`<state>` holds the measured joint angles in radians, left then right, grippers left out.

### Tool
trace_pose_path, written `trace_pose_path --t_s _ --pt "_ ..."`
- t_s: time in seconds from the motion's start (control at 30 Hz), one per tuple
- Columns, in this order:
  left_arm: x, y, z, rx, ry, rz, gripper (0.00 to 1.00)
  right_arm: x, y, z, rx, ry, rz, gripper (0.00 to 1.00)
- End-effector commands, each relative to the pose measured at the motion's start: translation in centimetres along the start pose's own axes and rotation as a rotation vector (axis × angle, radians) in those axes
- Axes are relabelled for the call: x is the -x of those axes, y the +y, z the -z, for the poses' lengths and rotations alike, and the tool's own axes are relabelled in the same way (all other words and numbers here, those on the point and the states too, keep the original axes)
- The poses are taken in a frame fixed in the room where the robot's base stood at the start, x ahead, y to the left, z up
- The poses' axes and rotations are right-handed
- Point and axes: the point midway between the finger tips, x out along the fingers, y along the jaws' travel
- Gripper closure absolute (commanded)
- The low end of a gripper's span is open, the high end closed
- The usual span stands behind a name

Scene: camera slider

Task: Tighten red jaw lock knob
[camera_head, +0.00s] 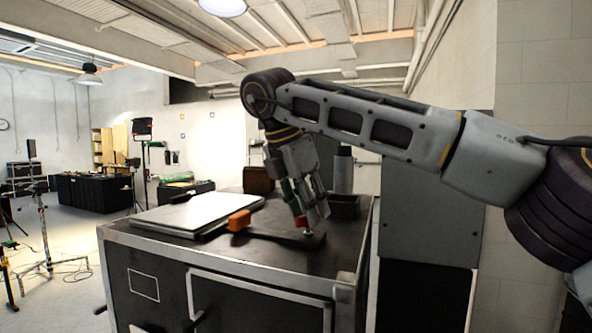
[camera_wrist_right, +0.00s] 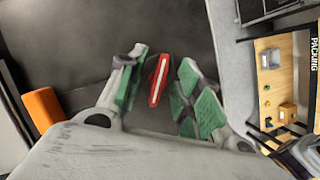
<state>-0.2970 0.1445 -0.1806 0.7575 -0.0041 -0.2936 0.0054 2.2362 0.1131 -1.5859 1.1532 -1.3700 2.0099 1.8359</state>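The red knob (camera_wrist_right: 158,80) shows as an upright red bar with a pale stripe in the right wrist view. It lies between the green-padded fingers of my right gripper (camera_wrist_right: 162,92). In the head view my right gripper (camera_head: 307,216) points down over the dark flat piece (camera_head: 285,237) on the case top, with the red knob (camera_head: 300,222) partly hidden by the fingers. What the knob is mounted on is hard to make out. My left gripper is not in view.
An orange block (camera_head: 239,221) sits at the left end of the dark piece. A flat silver panel (camera_head: 190,214) lies left on the black case (camera_head: 150,244). A black bin (camera_head: 345,206), a grey cylinder (camera_head: 343,170) and a brown box (camera_head: 258,180) stand behind the gripper.

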Motion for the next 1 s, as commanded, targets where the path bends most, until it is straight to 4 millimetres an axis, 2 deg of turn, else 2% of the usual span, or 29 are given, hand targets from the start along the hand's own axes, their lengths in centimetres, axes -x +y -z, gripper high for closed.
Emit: trace_pose_path --t_s 1.0 --pt "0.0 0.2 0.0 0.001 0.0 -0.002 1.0 8.5 0.0 0.0 -0.003 -0.002 -0.001 0.66"
